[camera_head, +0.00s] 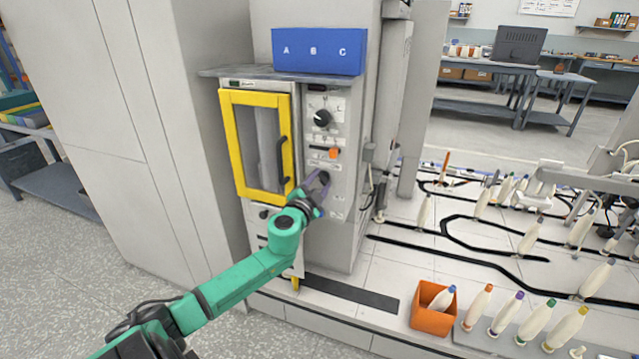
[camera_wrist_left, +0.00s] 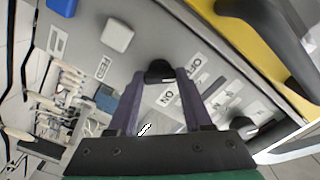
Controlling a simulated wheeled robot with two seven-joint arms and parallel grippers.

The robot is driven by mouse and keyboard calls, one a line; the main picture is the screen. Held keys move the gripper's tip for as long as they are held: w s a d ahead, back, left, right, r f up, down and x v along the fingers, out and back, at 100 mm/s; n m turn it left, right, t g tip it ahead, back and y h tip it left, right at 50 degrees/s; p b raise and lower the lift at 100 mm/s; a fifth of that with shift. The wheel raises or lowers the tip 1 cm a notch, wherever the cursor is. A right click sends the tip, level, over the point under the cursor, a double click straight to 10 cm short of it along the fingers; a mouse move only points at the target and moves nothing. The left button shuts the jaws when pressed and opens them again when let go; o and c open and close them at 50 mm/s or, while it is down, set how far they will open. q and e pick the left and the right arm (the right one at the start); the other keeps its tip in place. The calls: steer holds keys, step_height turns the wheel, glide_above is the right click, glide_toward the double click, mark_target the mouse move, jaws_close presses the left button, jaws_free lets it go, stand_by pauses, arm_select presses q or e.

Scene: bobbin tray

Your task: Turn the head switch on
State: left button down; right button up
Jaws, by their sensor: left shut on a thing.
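A black rotary knob (camera_wrist_left: 158,72) sits on the grey control panel, with printed ON and OFF labels (camera_wrist_left: 180,82) beside it in the left wrist view. My left gripper (camera_wrist_left: 158,84) has its two purple fingers on either side of this knob and is shut on it. In the head view the gripper (camera_head: 319,182) is at the lower part of the panel, under the orange switch (camera_head: 334,153), and partly covers the knob. A larger black dial (camera_head: 322,118) is higher on the panel. The knob's exact turn angle cannot be told. My right gripper is not in view.
A yellow-framed door (camera_head: 242,147) with a dark handle (camera_head: 282,160) stands just left of the panel. A blue box marked A B C (camera_head: 319,51) is on top. An orange bin (camera_head: 424,309) and several bobbins (camera_head: 507,312) stand at lower right.

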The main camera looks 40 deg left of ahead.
arm_select(q)
steer(key=m, duration=0.4)
steer(key=shift+m, duration=0.3)
steer(key=m+p, duration=0.1)
steer(key=m, duration=0.2)
steer(key=shift+m, duration=0.4)
steer(key=m, duration=0.4)
steer(key=shift+p, duration=0.35)
steer(key=shift+f+m+p, duration=0.1)
steer(key=shift+m+p, duration=0.2)
steer(key=shift+m, duration=1.4)
steer(key=shift+c, duration=1.6)
jaws_free()
